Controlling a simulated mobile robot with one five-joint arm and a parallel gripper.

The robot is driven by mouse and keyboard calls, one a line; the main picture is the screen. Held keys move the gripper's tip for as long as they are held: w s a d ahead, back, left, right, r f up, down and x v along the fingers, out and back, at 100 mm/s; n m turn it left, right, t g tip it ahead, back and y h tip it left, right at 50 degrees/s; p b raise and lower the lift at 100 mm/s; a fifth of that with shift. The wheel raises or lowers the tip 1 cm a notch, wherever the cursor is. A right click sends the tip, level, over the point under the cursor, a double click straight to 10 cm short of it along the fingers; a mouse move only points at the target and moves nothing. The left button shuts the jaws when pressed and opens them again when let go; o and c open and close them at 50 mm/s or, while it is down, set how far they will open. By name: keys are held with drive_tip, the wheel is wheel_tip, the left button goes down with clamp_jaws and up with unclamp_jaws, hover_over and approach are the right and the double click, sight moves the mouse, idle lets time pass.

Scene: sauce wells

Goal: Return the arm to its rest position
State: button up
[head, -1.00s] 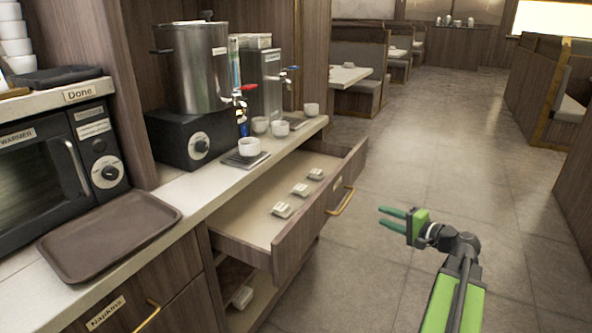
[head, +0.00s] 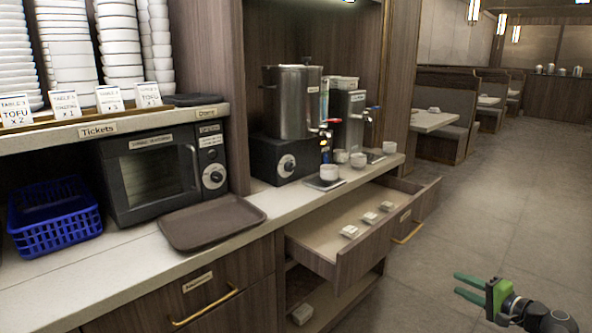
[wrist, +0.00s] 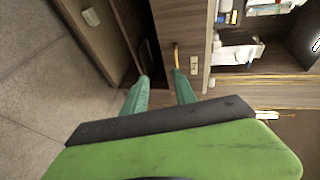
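My gripper (head: 470,287) is at the lower right of the head view, with two green fingers pointing left. It is in front of the open drawer and apart from it, over the floor. The fingers are spread with a gap between them, and nothing is held. In the wrist view my gripper (wrist: 160,92) also shows its two fingers apart and empty, with wooden cabinet fronts (wrist: 185,30) beyond them. Most of the arm is outside the head view.
An open drawer (head: 345,262) with several small white pieces juts from the counter. The counter holds a brown tray (head: 212,222), a warmer (head: 150,175), a steel urn (head: 292,100) and white cups (head: 330,171). A blue basket (head: 55,220) stands left. The floor (head: 480,215) is clear on the right.

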drive_tip(key=s+a+f+n+g+h, duration=0.15)
drive_tip(key=a+f+n+g, duration=0.35)
drive_tip(key=a, duration=0.7)
drive_tip(key=s+a+f+n+g+h, duration=0.1)
drive_tip(key=a+f+n+g+h, duration=0.2)
drive_tip(key=a+f, duration=0.65)
drive_tip(key=s+a+f+n+g+h, duration=0.1)
drive_tip(key=a+f+n+g, duration=0.35)
drive_tip(key=a, duration=0.95)
wheel_tip(320, 180, up, 30)
drive_tip(key=g+p, duration=0.1)
drive_tip(key=p, duration=2.8)
drive_tip(key=shift+s+a+r+g, duration=0.15)
drive_tip(key=shift+a+g, duration=0.1)
drive_tip(key=shift+g, duration=0.1)
